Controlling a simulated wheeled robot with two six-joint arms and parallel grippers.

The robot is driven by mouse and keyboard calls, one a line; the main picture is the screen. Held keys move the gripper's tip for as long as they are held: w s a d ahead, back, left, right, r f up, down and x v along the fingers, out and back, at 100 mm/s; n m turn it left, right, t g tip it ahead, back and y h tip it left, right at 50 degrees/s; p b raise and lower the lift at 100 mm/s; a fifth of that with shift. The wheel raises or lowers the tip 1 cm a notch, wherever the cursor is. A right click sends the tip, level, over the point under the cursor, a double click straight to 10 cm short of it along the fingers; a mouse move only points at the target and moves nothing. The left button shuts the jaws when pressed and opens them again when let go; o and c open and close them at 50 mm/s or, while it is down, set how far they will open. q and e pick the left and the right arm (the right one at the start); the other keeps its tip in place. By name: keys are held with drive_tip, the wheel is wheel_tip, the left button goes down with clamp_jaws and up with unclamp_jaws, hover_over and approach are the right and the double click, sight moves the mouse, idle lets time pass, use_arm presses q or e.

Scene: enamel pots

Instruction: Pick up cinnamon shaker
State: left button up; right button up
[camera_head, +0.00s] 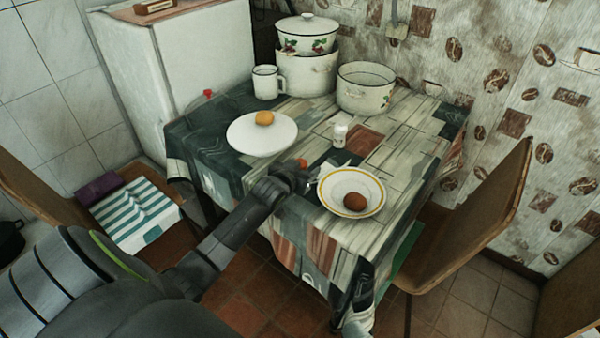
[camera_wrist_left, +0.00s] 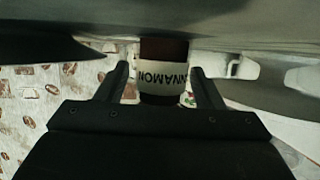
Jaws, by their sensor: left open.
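In the head view my left gripper (camera_head: 312,176) is low over the table, left of the yellow-rimmed plate. A small reddish top (camera_head: 302,163) shows just behind it and may be the shaker; the gripper hides the rest. My right gripper is not in view.
A white shaker (camera_head: 340,133) stands behind the gripper. A yellow-rimmed plate (camera_head: 337,200) holds a brown egg-like item (camera_head: 355,202). A white plate (camera_head: 241,136) holds an orange-yellow item (camera_head: 264,118). A mug (camera_head: 266,84) and enamel pots (camera_head: 366,92) stand at the back.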

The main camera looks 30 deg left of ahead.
use_arm(q)
drive_tip(key=c, duration=1.1)
drive_tip(key=shift+r, duration=0.1)
